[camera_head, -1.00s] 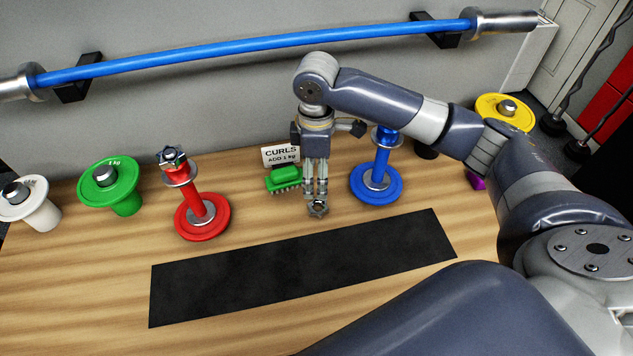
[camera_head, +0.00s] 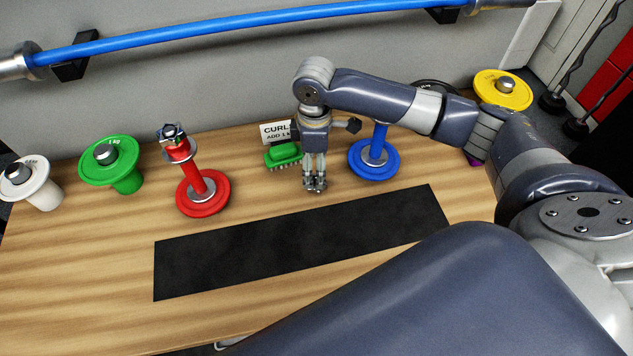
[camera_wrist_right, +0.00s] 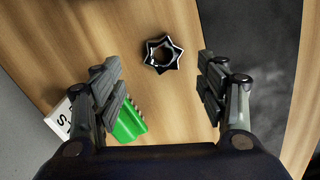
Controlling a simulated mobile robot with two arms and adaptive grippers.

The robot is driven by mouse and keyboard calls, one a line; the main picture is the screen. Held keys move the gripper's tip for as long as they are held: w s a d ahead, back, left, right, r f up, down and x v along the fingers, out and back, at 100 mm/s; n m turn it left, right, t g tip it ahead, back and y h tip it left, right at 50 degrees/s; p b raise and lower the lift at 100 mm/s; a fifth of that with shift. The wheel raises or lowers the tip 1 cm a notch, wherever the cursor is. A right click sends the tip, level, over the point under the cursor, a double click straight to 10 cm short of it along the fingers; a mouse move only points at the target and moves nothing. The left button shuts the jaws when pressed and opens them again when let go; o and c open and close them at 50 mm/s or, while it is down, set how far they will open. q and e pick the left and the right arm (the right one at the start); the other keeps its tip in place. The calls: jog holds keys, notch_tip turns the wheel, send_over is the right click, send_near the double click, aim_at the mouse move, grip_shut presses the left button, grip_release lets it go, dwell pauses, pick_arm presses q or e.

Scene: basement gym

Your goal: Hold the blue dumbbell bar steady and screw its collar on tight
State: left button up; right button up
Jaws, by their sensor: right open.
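The blue dumbbell bar (camera_head: 379,143) stands upright on a blue plate (camera_head: 385,165) at the back right of the bench; my right arm hides its top end. A dark metal star-shaped collar (camera_wrist_right: 149,58) lies loose on the wood, apart from the bar. My right gripper (camera_head: 315,186) points down over the collar, left of the blue bar. In the right wrist view its two fingers (camera_wrist_right: 163,90) are wide apart, with the collar between and beyond them, untouched. In the head view the fingertips partly cover the collar. My left gripper is out of view.
A green brush (camera_head: 283,154) and a sign (camera_head: 275,131) stand just left of my right gripper. A red dumbbell (camera_head: 202,192), green plate (camera_head: 122,170) and white plate (camera_head: 42,192) are further left. A black mat (camera_head: 290,245) lies clear in front.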

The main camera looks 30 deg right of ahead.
jog(key=shift+f, duration=0.15)
jog(key=f, duration=0.1)
jog(key=f+p, duration=0.1)
jog(key=f, duration=0.1)
jog(key=f+p, duration=0.1)
jog(key=shift+s+f, duration=0.15)
jog(key=shift+s, duration=0.2)
jog(key=shift+f, duration=0.35)
jog(key=c, duration=1.3)
